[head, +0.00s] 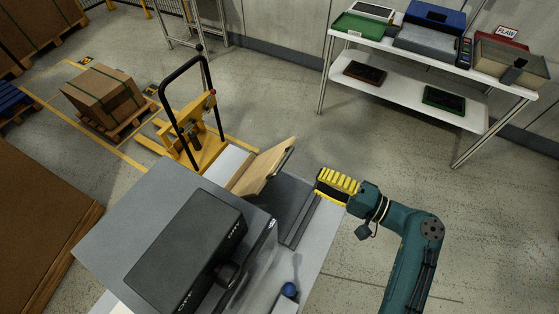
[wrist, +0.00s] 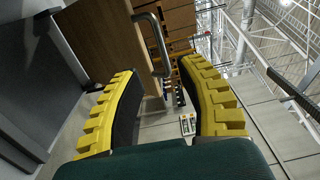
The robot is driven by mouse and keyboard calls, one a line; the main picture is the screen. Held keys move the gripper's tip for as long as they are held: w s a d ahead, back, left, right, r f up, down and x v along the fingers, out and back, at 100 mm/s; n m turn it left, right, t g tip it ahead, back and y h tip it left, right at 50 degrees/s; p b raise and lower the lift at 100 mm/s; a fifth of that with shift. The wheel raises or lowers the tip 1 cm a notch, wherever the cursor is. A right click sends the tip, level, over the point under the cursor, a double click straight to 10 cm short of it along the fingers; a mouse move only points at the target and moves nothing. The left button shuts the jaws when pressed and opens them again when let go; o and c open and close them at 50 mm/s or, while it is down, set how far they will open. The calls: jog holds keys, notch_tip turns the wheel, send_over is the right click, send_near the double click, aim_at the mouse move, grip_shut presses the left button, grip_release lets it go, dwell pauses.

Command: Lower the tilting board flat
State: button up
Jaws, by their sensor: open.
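The wooden tilting board (head: 264,167) stands tilted up at the far edge of the grey bench, its upper edge leaning to the right. In the wrist view the board (wrist: 105,45) fills the upper left, with a metal bar handle (wrist: 158,48) on its face. My gripper (head: 332,186) is to the right of the board, over the bench's right side, apart from it. Its yellow-padded fingers are spread with nothing between them, and the handle shows beyond them in the wrist view (wrist: 162,90). The board's lower edge is partly hidden.
A black box (head: 185,250) and a blue knob (head: 289,290) are on the grey bench (head: 125,225). A yellow pallet stacker (head: 205,150) stands behind it. A white shelf (head: 400,98) with trays is at the back right. Open floor lies between shelf and bench.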

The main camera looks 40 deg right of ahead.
aim_at(282, 163)
jog(key=x, duration=1.1)
jog(key=shift+o, duration=0.2)
grip_shut()
